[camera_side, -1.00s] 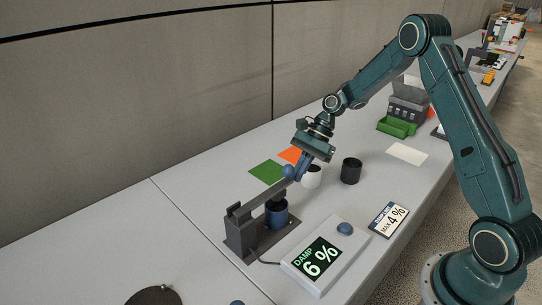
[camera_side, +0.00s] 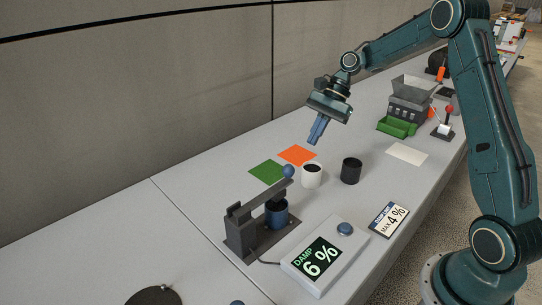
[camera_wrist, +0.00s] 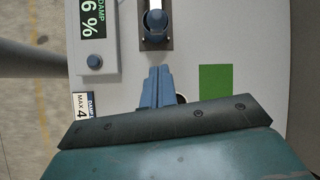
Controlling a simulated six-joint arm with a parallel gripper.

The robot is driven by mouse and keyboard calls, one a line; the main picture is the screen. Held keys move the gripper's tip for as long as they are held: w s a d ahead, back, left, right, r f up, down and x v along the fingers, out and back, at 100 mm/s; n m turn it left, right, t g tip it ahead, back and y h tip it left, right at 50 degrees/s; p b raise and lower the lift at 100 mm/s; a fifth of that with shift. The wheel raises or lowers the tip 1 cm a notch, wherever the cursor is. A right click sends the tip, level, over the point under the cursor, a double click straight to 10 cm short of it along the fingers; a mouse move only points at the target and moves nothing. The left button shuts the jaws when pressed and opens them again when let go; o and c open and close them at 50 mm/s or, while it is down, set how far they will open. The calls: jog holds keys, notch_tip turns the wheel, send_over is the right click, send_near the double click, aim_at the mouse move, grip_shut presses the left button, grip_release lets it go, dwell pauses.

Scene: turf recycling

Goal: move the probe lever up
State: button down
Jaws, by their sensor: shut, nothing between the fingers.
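The probe lever (camera_side: 262,193) is a dark bar on a grey stand, with a blue ball knob (camera_side: 288,171) at its free end. The bar slopes slightly upward toward the knob. A blue cup (camera_side: 276,213) stands under the bar on the dark base plate. In the wrist view the knob (camera_wrist: 155,20) shows at the top, beyond my fingertips. My gripper (camera_side: 314,138) is shut and empty, above and to the right of the knob, apart from it. It also shows in the wrist view (camera_wrist: 157,72).
A meter (camera_side: 318,258) reads DAMP 6 %, beside a card (camera_side: 388,220) reading MAX 4 %. A white cup (camera_side: 312,177) and a black cup (camera_side: 351,171) stand right of the knob. Green (camera_side: 267,171) and orange (camera_side: 297,155) sheets lie behind. A green bin (camera_side: 396,127) stands farther back.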

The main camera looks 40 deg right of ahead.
jog(key=shift+s+a+r+n+t+h, duration=1)
jog(key=shift+s+a+r+n+h, duration=1)
jog(key=shift+s+a+r+n, duration=2.85)
jog(key=s+r+n+t+h, duration=0.2)
jog(key=s+n, duration=0.3)
jog(key=s, duration=1)
jog(key=shift+r+h, duration=0.3)
jog(key=shift+r, duration=0.05)
jog(key=shift+s+d, duration=0.1)
jog(key=shift+s, duration=0.05)
